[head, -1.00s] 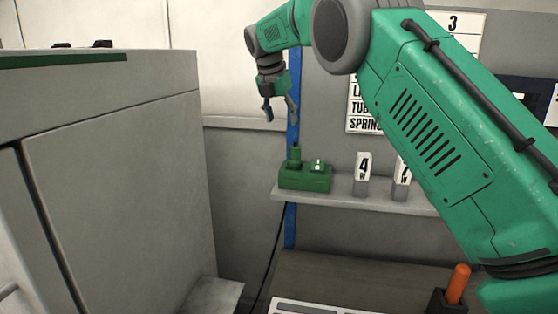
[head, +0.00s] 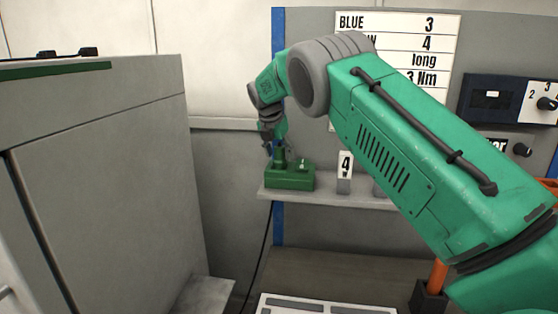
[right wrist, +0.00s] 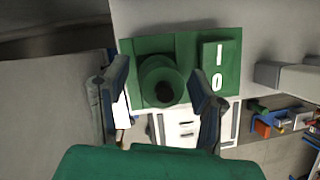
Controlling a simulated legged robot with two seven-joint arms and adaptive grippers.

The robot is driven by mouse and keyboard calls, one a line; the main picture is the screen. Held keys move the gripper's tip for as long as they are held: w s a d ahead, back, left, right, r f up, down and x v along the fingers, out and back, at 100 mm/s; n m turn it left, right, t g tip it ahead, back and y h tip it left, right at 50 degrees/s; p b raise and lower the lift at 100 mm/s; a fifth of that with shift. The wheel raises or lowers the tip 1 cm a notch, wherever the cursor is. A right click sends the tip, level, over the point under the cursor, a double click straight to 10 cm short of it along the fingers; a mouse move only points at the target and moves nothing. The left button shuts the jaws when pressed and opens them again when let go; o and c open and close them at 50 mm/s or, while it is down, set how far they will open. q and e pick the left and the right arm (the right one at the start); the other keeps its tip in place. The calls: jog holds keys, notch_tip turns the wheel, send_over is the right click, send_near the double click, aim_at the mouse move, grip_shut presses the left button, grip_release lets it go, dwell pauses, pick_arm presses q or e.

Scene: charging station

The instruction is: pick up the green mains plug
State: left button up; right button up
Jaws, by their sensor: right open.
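The green mains plug (head: 281,159) stands upright on a green socket box (head: 290,180) at the left end of the grey shelf. In the right wrist view the plug (right wrist: 163,82) is a round green body with a dark hole in its top. My right gripper (head: 275,147) is open and points down at the plug from above. In the right wrist view its fingers (right wrist: 160,88) lie to either side of the plug, with a gap visible on each side. The plug's lower part is partly hidden in the head view. My left gripper is out of view.
A switch block marked I and O (right wrist: 217,65) sits on the box beside the plug. A large grey cabinet (head: 100,170) fills the left.

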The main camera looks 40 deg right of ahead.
jog(key=shift+w+d+f, duration=0.15)
jog(key=shift+w, duration=0.05)
jog(key=shift+s+r, duration=0.2)
jog(key=c, duration=1.1)
jog(key=shift+a, duration=0.2)
grip_shut()
jog(key=shift+a, duration=0.1)
jog(key=shift+w, duration=0.1)
notch_tip(320, 180, up, 9)
jog(key=shift+r, duration=0.45)
